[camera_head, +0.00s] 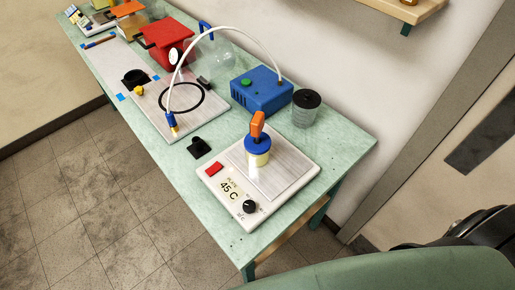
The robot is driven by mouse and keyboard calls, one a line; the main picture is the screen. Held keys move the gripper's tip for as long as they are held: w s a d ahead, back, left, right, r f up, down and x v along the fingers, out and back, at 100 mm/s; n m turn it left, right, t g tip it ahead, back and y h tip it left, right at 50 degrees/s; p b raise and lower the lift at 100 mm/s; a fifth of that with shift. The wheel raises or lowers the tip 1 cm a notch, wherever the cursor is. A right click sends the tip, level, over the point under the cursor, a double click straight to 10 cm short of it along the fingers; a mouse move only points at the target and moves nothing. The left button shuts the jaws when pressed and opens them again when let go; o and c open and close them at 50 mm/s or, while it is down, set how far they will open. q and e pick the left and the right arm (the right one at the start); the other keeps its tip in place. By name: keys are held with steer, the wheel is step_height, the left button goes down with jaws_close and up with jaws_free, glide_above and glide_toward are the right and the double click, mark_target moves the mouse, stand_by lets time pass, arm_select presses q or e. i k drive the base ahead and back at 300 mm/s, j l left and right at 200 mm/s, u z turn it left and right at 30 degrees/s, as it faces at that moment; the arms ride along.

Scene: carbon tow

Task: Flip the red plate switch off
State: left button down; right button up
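The red plate switch (213,169) is a small red rocker at the left corner of a white hot plate (241,208). I cannot tell its on or off position at this size. The hot plate's label reads "PLATE 45 C", and a black knob (250,206) sits near its front corner. A jar with pale yellow contents and a blue lid (257,150) stands on the plate's metal top, with an orange-handled tool (257,126) upright in it. Neither of my grippers is in view, and nothing covers the switch.
The long green table (281,233) also bears a blue box (261,92) with a white tube arching to a nozzle (172,122), a dark-lidded jar (306,108), a black clip-like piece (198,147) and a red box (167,41).

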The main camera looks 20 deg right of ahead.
mark_target(217, 166)
steer(key=k, duration=0.45)
steer(key=z, duration=0.4)
steer(key=k+z, duration=0.1)
steer(key=z, duration=0.75)
steer(key=k+l+z, duration=0.1)
steer(key=z, duration=0.35)
steer(key=j+z, duration=0.2)
steer(key=j, duration=0.25)
steer(key=j+z, duration=0.2)
steer(key=j, duration=0.2)
steer(key=k+j+z, duration=0.2)
steer(key=j, duration=0.2)
steer(key=j+z, duration=0.25)
steer(key=j, duration=0.2)
steer(key=k+j+z, duration=0.2)
steer(key=j, duration=0.2)
steer(key=k+j, duration=0.1)
steer(key=j, duration=0.3)
steer(key=k+j, duration=0.15)
steer(key=j, duration=0.25)
steer(key=k+j, duration=0.1)
steer(key=j, duration=0.3)
steer(key=k+j, duration=0.15)
steer(key=j, duration=0.25)
